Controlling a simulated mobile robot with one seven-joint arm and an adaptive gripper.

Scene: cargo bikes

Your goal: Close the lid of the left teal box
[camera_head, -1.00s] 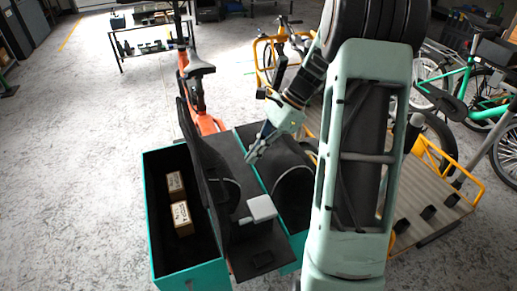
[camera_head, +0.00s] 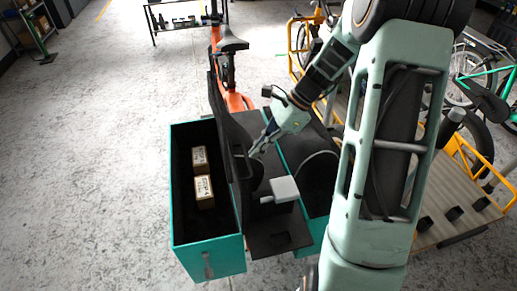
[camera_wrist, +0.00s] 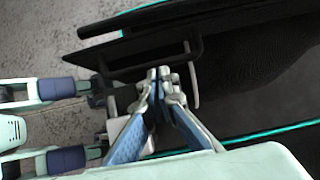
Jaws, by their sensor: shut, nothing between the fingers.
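The left teal box (camera_head: 207,262) is open, with two small cardboard boxes (camera_head: 204,191) inside. Its black lid (camera_head: 224,118) stands roughly upright along the box's right side, seen nearly edge-on. My gripper (camera_head: 254,152) is to the right of the lid, close to it, pointing down and left; I cannot tell whether it touches. In the wrist view, my gripper's (camera_wrist: 161,74) fingertips are together and empty, beside a dark bar-like frame by the black panel (camera_wrist: 215,20).
The right teal box (camera_head: 317,228) has a dark top and lies under my arm. A grey block (camera_head: 285,189) sits between the boxes. An orange bike (camera_head: 234,100) stands behind; a yellow-railed cargo bed (camera_head: 455,215) is at right. The floor at left is clear.

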